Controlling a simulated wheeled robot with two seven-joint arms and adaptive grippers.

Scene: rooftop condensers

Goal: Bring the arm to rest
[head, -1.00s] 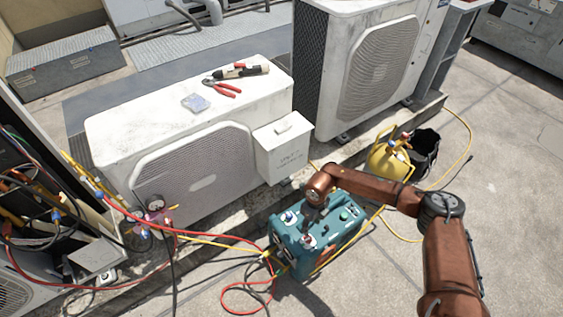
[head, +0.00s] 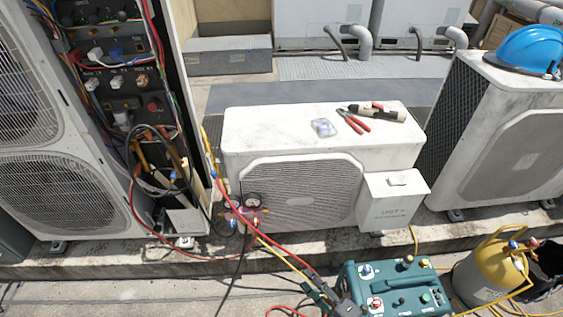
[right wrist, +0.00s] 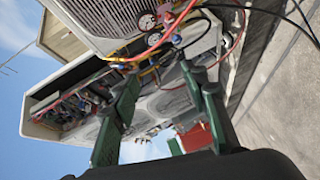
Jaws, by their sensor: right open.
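My right gripper (head: 322,296) shows at the bottom edge of the head view, just left of the teal machine (head: 400,304). Most of my right arm is out of the picture. In the right wrist view the two green fingers of my right gripper (right wrist: 160,75) stand apart, with nothing held between them. Whether it touches the hoses behind it I cannot tell. My left gripper is not in view.
A red-and-yellow hose bundle runs from the gauges (head: 245,208) to near my gripper. An open electrical cabinet (head: 125,75) stands left. Pliers (head: 354,121) lie on the white condenser (head: 250,125). A yellow cylinder (head: 490,275) and black bucket (head: 545,268) stand right.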

